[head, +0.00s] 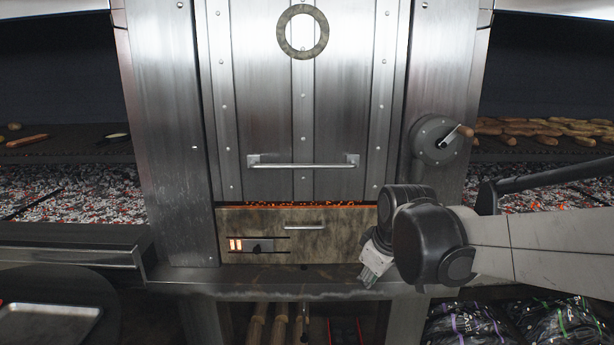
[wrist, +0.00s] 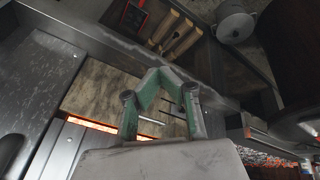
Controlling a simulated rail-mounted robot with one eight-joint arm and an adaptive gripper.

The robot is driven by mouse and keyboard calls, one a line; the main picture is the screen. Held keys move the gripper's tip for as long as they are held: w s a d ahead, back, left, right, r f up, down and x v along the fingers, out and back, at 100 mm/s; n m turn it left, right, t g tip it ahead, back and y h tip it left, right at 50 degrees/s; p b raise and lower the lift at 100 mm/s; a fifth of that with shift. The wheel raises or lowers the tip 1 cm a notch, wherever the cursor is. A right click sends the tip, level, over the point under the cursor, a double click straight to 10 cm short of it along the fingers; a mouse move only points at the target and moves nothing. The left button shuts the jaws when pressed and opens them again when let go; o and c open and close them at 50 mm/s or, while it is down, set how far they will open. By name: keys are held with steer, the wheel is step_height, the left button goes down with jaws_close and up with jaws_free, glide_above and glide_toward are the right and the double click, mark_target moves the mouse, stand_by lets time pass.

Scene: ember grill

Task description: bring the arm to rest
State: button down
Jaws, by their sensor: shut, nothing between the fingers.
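My gripper (head: 368,278) is in front of the right part of the ember drawer (head: 265,222), low, just above the ledge at the drawer's foot. In the wrist view its greenish fingers (wrist: 160,76) meet at the tips, with nothing between them. I cannot tell whether the fingers touch the drawer front or the ledge.
The steel door with a handle (head: 303,165) stands above the drawer. A crank wheel (head: 438,140) is on the right post. Grill beds with embers (head: 70,190) and sausages (head: 540,128) flank it. A metal tray (head: 48,322) lies low left; dark bags (head: 465,324) lie low right.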

steer(key=s+d+r+m+t+p, duration=0.1)
steer(key=s+d+r+m+p, duration=0.1)
steer(key=s, duration=0.8)
steer(key=s+d+r+m+t+h+p, duration=0.1)
steer(key=s+d+r+m+p, duration=0.1)
steer(key=s+m, duration=0.4)
steer(key=s+d+r, duration=0.1)
steer(key=s+d, duration=0.1)
steer(key=s, duration=0.2)
steer(key=shift+d+m+t, duration=0.3)
steer(key=shift+d, duration=0.05)
